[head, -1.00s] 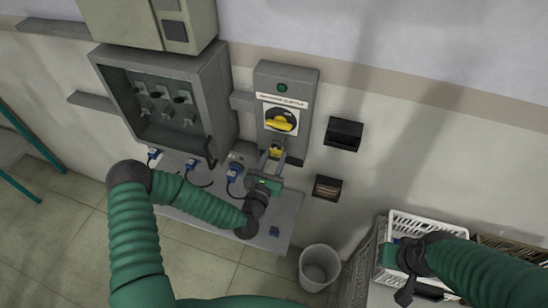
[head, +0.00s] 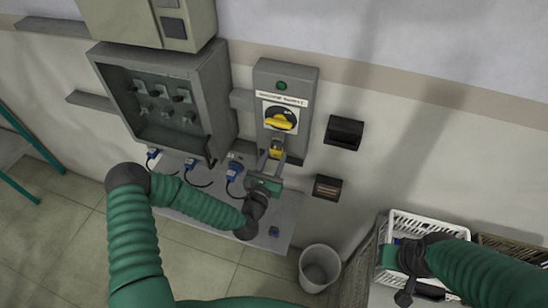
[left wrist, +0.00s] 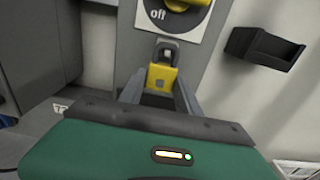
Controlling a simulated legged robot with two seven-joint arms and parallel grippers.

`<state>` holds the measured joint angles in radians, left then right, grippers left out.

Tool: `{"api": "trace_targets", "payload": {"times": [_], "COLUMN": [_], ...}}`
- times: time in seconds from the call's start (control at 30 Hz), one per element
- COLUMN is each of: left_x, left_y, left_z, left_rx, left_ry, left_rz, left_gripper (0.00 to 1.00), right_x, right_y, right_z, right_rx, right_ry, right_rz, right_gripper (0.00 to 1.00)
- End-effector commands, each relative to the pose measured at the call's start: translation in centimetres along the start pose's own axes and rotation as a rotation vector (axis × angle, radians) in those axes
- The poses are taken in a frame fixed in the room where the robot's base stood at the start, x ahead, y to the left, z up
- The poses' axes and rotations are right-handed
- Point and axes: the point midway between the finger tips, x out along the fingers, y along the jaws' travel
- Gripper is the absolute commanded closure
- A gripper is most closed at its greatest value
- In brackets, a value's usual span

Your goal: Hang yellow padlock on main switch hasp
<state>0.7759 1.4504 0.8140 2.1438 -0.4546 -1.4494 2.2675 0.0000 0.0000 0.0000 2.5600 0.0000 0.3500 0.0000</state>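The main switch (head: 297,108) is a grey wall box with a yellow rotary handle (head: 281,119); in the left wrist view its dial (left wrist: 172,16) reads "off". The yellow padlock (head: 277,148) is upright just below the dial. In the left wrist view the padlock (left wrist: 162,80) has its shackle up at the grey hasp (left wrist: 167,52); whether the shackle passes fully through is too small to tell. My left gripper (head: 273,160) is just below, its fingers spread on either side of the padlock's lower part. My right gripper (head: 408,262) is over the white crate; its fingers are unclear.
An open grey panel (head: 160,105) with several switches is left of the main switch. Two black wall holders (head: 345,132) are at its right. A grey shelf (head: 280,215) is below, with blue items. A bin (head: 319,266) and white crate (head: 440,222) stand lower right.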

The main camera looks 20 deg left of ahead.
Motion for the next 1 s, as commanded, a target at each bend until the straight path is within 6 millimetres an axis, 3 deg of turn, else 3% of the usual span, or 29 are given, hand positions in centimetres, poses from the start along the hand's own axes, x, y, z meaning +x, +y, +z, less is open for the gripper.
{"api": "trace_targets", "payload": {"times": [0.03,0.17,0.47,0.57,0.97,1.0], "left_x": [0.0,0.0,-0.1,-1.0,-11.1,-12.0], "left_y": [0.0,0.0,0.0,0.0,0.1,0.1], "left_z": [-0.1,0.0,0.0,-0.2,-0.6,0.3], "left_rx": [0.0,0.0,0.0,0.0,-0.004,-0.003], "left_ry": [0.001,0.0,-0.001,0.0,0.002,0.005], "left_rz": [0.0,0.0,0.0,-0.001,0.0,0.001], "left_gripper": [0.53,0.37,0.37,0.37,0.37,0.37], "right_x": [0.0,0.0,0.1,0.5,3.8,2.5], "right_y": [0.0,0.0,0.0,0.0,0.0,0.0], "right_z": [0.0,0.0,0.0,0.1,0.9,0.7], "right_rx": [0.0,0.0,0.0,0.0,0.0,0.0], "right_ry": [0.0,0.0,0.0,0.0,0.0,-0.002], "right_rz": [0.0,0.0,0.0,0.0,0.0,0.0], "right_gripper": [1.0,1.0,1.0,1.0,1.0,1.0]}}
